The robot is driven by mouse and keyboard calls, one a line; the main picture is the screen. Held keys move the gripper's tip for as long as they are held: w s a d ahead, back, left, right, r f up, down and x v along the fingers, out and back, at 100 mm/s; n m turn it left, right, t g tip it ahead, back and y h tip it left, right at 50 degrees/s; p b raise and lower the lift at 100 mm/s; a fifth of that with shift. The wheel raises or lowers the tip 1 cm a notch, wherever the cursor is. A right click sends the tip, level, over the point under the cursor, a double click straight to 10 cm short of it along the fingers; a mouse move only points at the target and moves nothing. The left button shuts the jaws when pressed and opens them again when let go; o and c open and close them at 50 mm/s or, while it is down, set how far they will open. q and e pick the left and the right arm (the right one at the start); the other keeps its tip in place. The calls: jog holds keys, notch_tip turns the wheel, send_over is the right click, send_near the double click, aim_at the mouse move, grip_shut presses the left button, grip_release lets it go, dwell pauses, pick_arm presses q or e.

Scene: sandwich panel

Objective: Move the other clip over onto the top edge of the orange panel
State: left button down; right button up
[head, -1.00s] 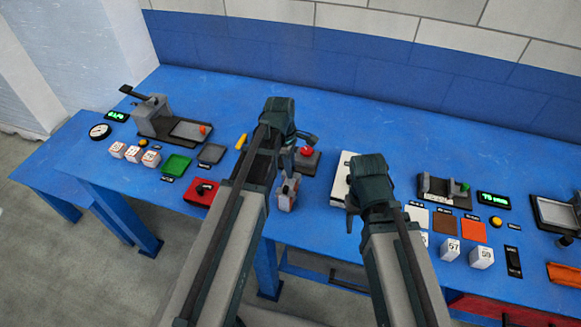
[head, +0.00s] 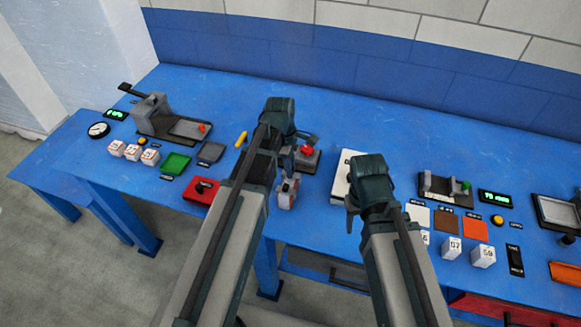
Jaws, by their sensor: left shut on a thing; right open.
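My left gripper (head: 287,193) hangs below its raised arm, over the front of the blue table. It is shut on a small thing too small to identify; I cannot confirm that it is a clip. An orange square (head: 474,229) lies flat right of a brown one. Another orange piece (head: 566,272) shows at the far right, partly cut off. I cannot tell which is the orange panel. No clip can be made out on either. The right arm rises beside a white plate (head: 341,184); its gripper fingers are hidden behind the arm.
A red box (head: 201,192) and green tray (head: 176,164) lie left of my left arm. A red button (head: 307,150) stands just beyond it. White number blocks (head: 484,256) stand near the front edge at right. The table's back strip is clear.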

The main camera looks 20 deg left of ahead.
pick_arm(q)
jog(key=shift+f+b, duration=0.4)
dwell(0.4)
jog(key=shift+c, duration=1.5)
grip_release()
jog(key=shift+r, duration=0.2)
notch_tip(320, 180, up, 7)
jog(key=p, duration=0.7)
jog(key=shift+r+p, duration=0.15)
jog(key=shift+p, duration=0.2)
